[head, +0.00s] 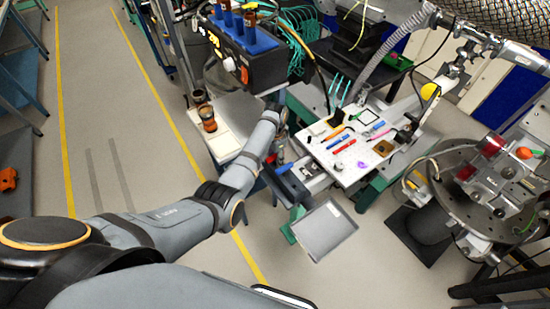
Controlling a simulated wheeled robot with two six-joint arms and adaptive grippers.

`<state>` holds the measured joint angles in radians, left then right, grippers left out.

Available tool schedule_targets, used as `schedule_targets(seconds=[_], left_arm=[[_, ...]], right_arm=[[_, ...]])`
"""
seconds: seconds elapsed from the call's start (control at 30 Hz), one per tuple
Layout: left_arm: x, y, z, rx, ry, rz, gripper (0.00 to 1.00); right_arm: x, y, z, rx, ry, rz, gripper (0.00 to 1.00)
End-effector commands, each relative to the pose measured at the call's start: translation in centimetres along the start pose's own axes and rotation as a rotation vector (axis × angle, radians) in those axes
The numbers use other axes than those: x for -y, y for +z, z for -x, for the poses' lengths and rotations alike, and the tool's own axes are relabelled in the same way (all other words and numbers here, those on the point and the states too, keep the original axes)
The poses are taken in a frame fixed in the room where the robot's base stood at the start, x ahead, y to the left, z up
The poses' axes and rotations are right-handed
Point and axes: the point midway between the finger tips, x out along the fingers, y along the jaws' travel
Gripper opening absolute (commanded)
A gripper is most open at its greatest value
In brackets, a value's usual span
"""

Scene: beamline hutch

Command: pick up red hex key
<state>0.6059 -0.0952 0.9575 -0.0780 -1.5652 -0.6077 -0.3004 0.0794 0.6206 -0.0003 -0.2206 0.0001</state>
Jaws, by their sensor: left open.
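A thin red piece (345,146), which looks like the red hex key, lies flat on the white work board (348,178) among other small coloured items. Its exact shape is too small to make out. My left arm reaches in from the left, and my left gripper (280,158) is to the left of the board, apart from the red piece. It is open and looks empty, with its fingertips small and partly hidden. My right gripper is not in view.
Blue, orange, pink and purple items lie near the red piece. A grey tray (325,230) is below the board. A black instrument box (245,58) stands behind my arm. Round metal stage equipment (465,195) is at the right.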

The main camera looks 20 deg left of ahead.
Motion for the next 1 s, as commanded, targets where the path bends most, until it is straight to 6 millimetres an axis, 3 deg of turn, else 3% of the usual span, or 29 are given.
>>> schedule_targets(seconds=[0.03,0.37,0.77,1.0], left_arm=[[0.0,0.0,0.0,0.000,0.000,0.000,0.43],[0.0,0.0,0.0,0.000,0.000,0.000,0.00],[0.0,-0.1,0.6,-0.002,-0.001,0.000,0.00],[0.0,-0.1,5.5,-0.005,-0.003,0.000,0.00]], right_arm=[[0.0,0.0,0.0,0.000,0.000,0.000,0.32],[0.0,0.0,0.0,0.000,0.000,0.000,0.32],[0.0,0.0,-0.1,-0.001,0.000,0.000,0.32],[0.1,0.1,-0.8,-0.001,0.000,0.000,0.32]])
